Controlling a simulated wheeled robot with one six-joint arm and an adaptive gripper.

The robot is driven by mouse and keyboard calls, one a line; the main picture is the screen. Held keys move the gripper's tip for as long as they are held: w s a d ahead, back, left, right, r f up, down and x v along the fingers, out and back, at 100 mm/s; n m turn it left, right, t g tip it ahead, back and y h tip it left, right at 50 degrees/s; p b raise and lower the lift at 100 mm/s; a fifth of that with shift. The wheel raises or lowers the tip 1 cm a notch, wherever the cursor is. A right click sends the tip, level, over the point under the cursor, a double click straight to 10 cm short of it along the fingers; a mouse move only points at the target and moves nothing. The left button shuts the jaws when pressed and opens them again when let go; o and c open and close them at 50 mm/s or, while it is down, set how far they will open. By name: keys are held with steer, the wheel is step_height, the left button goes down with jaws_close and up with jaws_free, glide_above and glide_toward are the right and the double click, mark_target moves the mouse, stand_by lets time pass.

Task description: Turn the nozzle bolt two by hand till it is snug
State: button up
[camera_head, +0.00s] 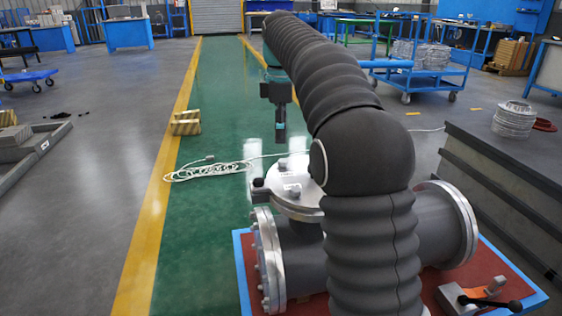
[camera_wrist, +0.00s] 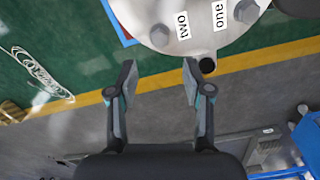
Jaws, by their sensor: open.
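The grey shell's round pale top flange (camera_head: 290,205) is partly hidden by my arm in the head view. In the wrist view the flange (camera_wrist: 200,35) shows at the top. The bolt beside the label "two" (camera_wrist: 160,36) is a grey hex head near the flange rim. The bolt beside the label "one" (camera_wrist: 246,12) lies to its right. My gripper (camera_wrist: 159,75) is open and empty, its fingertips apart and just below bolt two in the wrist view, not around it. In the head view my gripper (camera_head: 281,130) hangs behind the flange.
A black round knob (camera_wrist: 207,66) sits at the flange edge, close to the right finger. The shell stands on a red plate with a blue border (camera_head: 242,270). A pale coiled cable (camera_head: 205,171) and a striped block (camera_head: 186,122) lie on the floor. A grey bench (camera_head: 505,170) stands right.

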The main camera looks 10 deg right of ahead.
mark_target(281, 161)
step_height(281, 161, down, 7)
steer(key=shift+f+b, duration=0.1)
steer(key=shift+b, duration=0.9)
jaws_close()
